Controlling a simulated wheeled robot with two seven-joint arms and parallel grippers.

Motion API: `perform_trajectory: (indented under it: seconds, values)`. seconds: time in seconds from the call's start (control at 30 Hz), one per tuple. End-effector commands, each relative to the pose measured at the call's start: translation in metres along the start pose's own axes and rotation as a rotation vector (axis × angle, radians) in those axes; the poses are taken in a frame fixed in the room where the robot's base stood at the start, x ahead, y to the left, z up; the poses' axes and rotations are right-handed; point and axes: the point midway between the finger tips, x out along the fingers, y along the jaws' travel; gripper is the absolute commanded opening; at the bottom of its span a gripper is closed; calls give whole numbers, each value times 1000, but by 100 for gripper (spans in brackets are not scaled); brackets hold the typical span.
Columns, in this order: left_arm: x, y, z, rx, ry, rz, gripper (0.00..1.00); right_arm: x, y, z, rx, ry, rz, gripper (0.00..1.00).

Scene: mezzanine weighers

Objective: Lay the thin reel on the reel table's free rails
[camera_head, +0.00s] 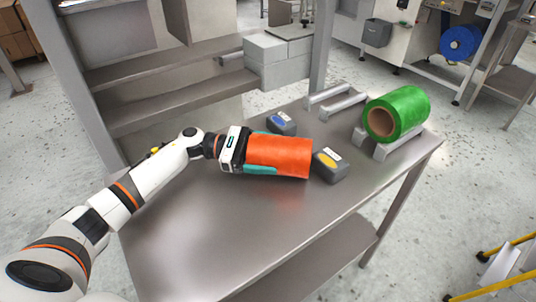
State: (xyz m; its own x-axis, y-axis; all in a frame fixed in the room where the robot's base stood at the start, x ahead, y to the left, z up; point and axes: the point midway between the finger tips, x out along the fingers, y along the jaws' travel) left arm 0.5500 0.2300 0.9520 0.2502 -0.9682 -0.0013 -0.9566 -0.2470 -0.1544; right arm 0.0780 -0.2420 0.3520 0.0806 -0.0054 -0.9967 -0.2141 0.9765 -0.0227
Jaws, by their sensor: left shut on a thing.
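My left gripper (268,154) is shut around an orange reel (285,157), its teal fingers on either side. The reel lies lengthwise, pointing right, low over the grey reel table (215,235); I cannot tell whether it touches the top. The free rails (335,100) are two short parallel grey bars at the table's back, empty. A thicker green reel (398,112) with a brown core lies on the other rails (385,147) at the right end. My right gripper is not in view.
A grey block with a blue oval (281,123) stands behind the orange reel, and one with a yellow oval (330,165) by its right end. The front of the table is clear. Shelving with grey boxes (278,62) stands behind. A yellow-railed stand (497,270) is at lower right.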

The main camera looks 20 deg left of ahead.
Motion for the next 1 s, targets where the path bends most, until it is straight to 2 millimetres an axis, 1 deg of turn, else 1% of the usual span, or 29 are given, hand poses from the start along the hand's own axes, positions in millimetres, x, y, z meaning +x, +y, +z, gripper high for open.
perform_trajectory:
  seconds: [0.03,0.13,0.37,0.5,0.53,0.6,0.63,0.83,0.93,1.0]
  values:
    - [0,0,5,-2,2,-1,56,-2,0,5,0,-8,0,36]
    - [0,2,13,1,3,-2,56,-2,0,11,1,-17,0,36]
    - [0,2,14,2,2,-1,56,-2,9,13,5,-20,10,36]
    - [0,2,17,3,2,-1,56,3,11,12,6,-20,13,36]
    - [0,3,17,2,1,-1,86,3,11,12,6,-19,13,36]
    - [0,2,16,2,0,-1,97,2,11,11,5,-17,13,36]
    - [0,2,16,2,0,-1,100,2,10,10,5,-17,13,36]
    - [0,2,16,1,0,-1,100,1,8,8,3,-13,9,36]
    - [0,2,12,1,0,-1,100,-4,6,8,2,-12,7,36]
    - [-8,2,16,1,-1,-3,100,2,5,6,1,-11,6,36]
